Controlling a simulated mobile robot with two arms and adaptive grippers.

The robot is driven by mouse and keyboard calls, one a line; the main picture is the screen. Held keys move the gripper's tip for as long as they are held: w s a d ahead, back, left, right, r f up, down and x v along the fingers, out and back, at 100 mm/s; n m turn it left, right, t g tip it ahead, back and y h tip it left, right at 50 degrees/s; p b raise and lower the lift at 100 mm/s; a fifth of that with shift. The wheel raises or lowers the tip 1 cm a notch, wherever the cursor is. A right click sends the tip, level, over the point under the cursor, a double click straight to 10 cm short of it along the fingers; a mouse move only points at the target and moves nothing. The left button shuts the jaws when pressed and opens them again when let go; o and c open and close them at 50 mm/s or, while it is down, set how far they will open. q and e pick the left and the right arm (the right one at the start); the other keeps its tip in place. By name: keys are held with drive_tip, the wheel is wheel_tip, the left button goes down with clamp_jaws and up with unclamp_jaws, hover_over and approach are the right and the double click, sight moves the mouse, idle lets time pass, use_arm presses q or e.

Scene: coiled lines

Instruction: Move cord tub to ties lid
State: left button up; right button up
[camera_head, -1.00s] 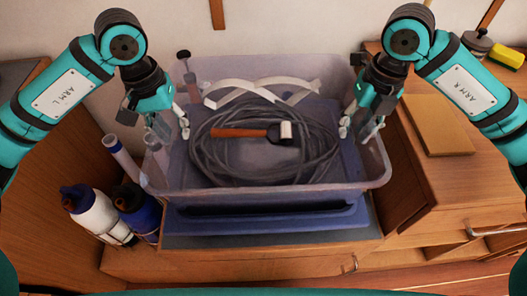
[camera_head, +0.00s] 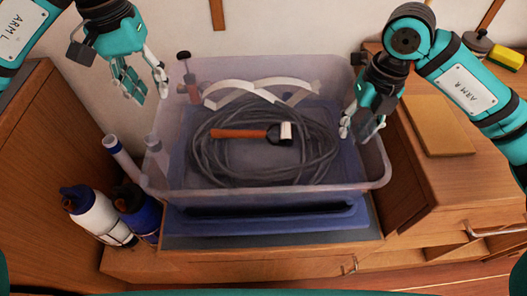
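The cord tub (camera_head: 372,172) is a translucent grey-blue plastic bin in the middle of the head view. It holds a coil of dark grey cord (camera_head: 215,160) and a tool with an orange handle (camera_head: 238,133). White strips (camera_head: 255,88), looped and crossing, lie at its back. I cannot tell which thing is the ties lid; a blue tray-like piece (camera_head: 265,222) shows beneath the tub. My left gripper (camera_head: 148,92) is open and empty, raised beyond the tub's back left corner. My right gripper (camera_head: 362,133) is at the tub's right wall, its fingers spread apart.
A white bottle (camera_head: 95,212) and a dark blue bottle (camera_head: 140,212) stand left of the tub. A tube (camera_head: 122,155) leans by its left wall. A tan board (camera_head: 440,125) lies on the wooden cabinet at right. A wooden panel (camera_head: 55,170) rises at left.

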drive_tip(key=r, duration=0.7)
drive_tip(key=d+r, duration=0.1)
drive_tip(key=r, duration=0.3)
drive_tip(key=shift+r, duration=0.35)
drive_tip(key=shift+f, duration=0.1)
